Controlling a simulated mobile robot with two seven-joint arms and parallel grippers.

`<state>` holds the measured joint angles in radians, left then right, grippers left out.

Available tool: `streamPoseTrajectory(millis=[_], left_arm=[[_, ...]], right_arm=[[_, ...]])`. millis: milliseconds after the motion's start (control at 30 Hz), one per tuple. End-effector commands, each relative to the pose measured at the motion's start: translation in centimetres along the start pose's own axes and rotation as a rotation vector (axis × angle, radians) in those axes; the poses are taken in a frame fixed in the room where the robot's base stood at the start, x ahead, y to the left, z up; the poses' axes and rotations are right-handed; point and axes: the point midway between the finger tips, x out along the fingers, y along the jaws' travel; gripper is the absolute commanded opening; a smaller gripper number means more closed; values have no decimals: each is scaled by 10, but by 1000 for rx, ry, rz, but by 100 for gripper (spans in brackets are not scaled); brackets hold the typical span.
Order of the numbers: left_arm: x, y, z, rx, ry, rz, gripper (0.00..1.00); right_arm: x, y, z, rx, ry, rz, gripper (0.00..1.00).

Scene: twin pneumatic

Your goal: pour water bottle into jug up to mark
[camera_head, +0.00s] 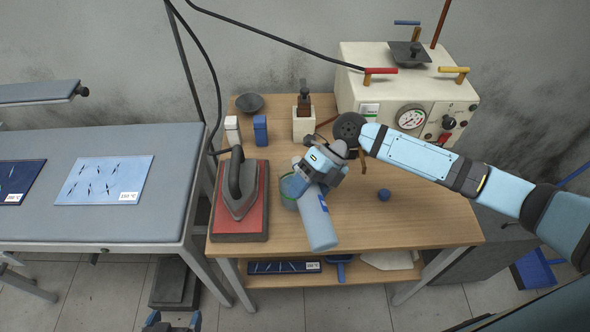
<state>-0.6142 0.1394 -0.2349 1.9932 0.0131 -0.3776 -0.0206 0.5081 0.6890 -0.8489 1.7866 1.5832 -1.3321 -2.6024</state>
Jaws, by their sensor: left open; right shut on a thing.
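A light blue bottle (318,226) is in my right gripper (313,184), which is shut on it. The bottle leans, with one end toward the front edge of the wooden table; its other end is hidden by the gripper. A greenish, see-through jug (287,197) stands just left of the bottle, partly covered by the gripper and bottle. I cannot make out its mark or water level, nor whether bottle and jug touch. My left gripper (173,322) shows only its fingertips at the bottom edge, open and empty, well away from both.
A steam iron (240,188) on a red pad stands left of the jug. A boiler with a gauge (411,117) stands at the back right. A grey ironing table (60,220) is at left.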

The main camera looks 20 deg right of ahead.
Motion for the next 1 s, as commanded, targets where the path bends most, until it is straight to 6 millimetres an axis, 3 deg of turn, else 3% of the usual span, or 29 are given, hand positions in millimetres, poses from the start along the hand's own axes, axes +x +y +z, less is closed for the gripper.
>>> streamPoseTrajectory(millis=[1000], left_arm=[[0, 0, -1, 0, 1, 0, 90]], right_arm=[[-3, 3, 0, 30, 32, 12, 22]])
